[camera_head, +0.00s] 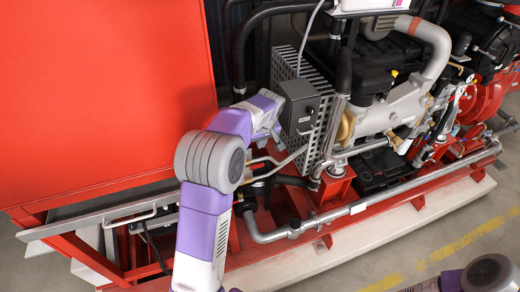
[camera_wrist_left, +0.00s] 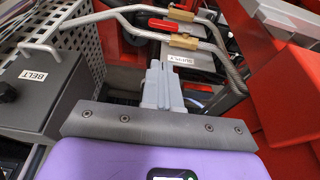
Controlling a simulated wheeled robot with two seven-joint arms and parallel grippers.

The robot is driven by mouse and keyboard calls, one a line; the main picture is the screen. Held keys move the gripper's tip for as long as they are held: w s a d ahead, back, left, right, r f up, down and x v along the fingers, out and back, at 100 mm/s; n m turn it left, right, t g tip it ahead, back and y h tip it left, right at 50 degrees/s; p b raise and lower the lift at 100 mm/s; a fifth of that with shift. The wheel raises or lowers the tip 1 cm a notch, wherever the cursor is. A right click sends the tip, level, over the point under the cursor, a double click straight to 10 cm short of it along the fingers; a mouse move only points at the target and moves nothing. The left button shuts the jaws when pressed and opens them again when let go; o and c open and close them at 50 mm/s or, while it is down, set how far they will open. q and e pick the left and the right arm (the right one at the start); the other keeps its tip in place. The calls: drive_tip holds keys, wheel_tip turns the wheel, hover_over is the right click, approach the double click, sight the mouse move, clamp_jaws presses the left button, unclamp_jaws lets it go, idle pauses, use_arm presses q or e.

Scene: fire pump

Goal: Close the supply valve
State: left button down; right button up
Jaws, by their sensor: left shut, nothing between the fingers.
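In the left wrist view, a red lever handle (camera_wrist_left: 168,25) lies roughly along the metal pipes, between two brass valve bodies, one nearer (camera_wrist_left: 185,41) and one farther (camera_wrist_left: 181,14). An upside-down label (camera_wrist_left: 180,60) that seems to read SUPPLY sits just below the nearer one. I cannot tell which valve the lever belongs to. My left gripper (camera_wrist_left: 160,84) is shut and empty, its fingers pointing toward the valves, apart from the red lever in the picture. In the head view, my left arm reaches beside the grey box, and its fingertips and the valves are not clearly visible.
A grey box (camera_head: 300,105) labelled BELT stands right of my left wrist, by a perforated guard (camera_head: 322,85). Bent metal pipes (camera_wrist_left: 100,17) cross above the fingers. A large red panel (camera_head: 110,90) fills the left. The engine (camera_head: 390,95) stands right.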

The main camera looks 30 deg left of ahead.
use_arm(q)
hover_over(254, 167)
drive_tip(key=w+d, duration=0.1)
wheel_tip(254, 167, down, 11)
drive_tip(key=shift+w+d+f, duration=0.15)
drive_tip(key=shift+d+f, duration=0.05)
drive_tip(key=shift+f, duration=0.55)
